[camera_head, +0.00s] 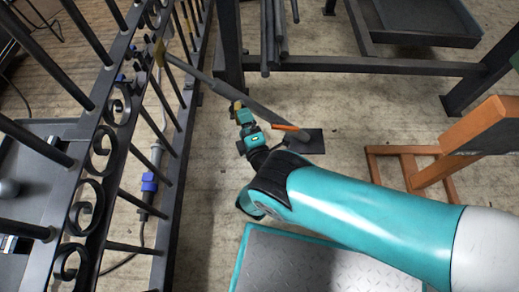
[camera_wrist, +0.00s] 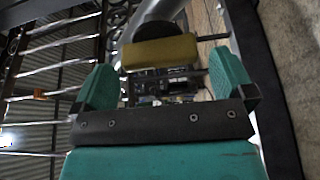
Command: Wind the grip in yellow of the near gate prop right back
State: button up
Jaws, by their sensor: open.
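The gate prop is a grey tube (camera_head: 270,119) slanting from the black gate down to a dark floor plate (camera_head: 313,143). Its yellow grip (camera_head: 236,105) is small in the head view, at the tip of my gripper (camera_head: 243,112). In the wrist view, the yellow grip (camera_wrist: 160,52) is a block lying across the gap between the teal fingers of my gripper (camera_wrist: 165,68). A dark round part sits behind it on the tube. The fingers are apart. I cannot tell whether either one touches the grip.
The black scrolled gate (camera_head: 108,130) stands at left. A second pole with a blue grip (camera_head: 149,182) is beyond its bars. An orange handle (camera_head: 290,128) lies near the tube.

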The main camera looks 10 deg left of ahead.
jog(key=p+v, duration=1.2)
jog(key=v, duration=0.1)
jog(key=shift+s+d, duration=0.25)
jog(key=shift+s+a, duration=0.1)
